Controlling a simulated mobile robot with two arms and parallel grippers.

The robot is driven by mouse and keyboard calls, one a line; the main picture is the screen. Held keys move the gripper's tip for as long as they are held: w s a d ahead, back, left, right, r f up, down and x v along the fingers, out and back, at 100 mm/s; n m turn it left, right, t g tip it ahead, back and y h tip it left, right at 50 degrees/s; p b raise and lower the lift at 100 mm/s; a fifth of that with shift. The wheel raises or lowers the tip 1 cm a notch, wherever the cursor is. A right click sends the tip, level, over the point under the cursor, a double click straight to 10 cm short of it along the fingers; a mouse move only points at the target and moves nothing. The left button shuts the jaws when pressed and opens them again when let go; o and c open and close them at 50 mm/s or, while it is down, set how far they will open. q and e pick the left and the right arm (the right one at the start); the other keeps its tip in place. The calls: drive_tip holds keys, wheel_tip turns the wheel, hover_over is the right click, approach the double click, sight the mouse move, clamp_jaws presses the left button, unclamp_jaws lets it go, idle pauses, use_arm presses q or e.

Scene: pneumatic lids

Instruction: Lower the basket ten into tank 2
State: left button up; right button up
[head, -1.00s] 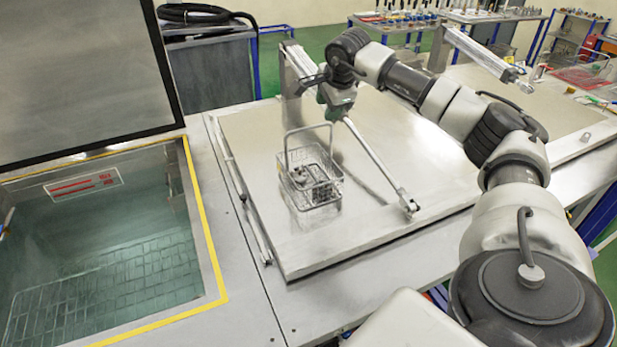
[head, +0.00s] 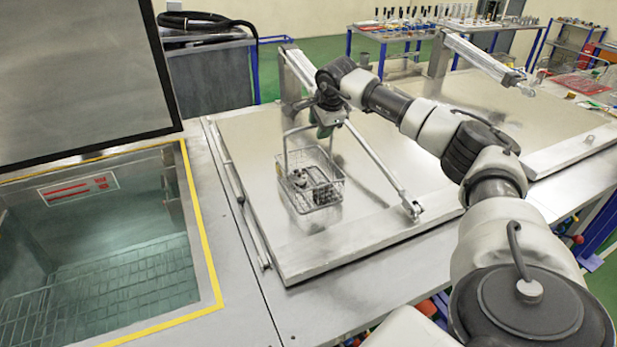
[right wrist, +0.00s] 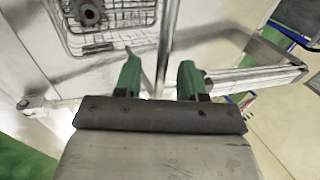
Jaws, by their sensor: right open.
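The wire basket (head: 313,188) stands upright on the shut metal lid (head: 250,240) in the middle, with small dark metal parts inside and its loop handle up. My right gripper (head: 325,128) is open and empty, at the handle's upper right side. In the right wrist view its green fingers (right wrist: 160,72) are spread, with the basket (right wrist: 125,18) beyond them at the upper left. I cannot tell whether they touch the handle. The open tank (head: 212,262) at the left holds liquid and a grid at its bottom. I cannot read a tank number. My left gripper is not in view.
The open tank's raised lid (head: 80,80) stands behind it. A slanted lid arm (head: 375,170) runs close to the right of the basket and gripper. Another shut lid (head: 495,105) lies at the right. The lid surface left of the basket is clear.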

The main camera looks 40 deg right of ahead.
clamp_jaws()
drive_tip(key=shift+r, duration=0.1)
drive_tip(key=shift+r, duration=0.15)
drive_tip(key=shift+w+r+p, duration=0.1)
drive_tip(key=shift+r+p, duration=0.05)
drive_tip(key=shift+p, duration=0.2)
drive_tip(key=shift+r+p, duration=1)
drive_tip(key=shift+r, duration=0.2)
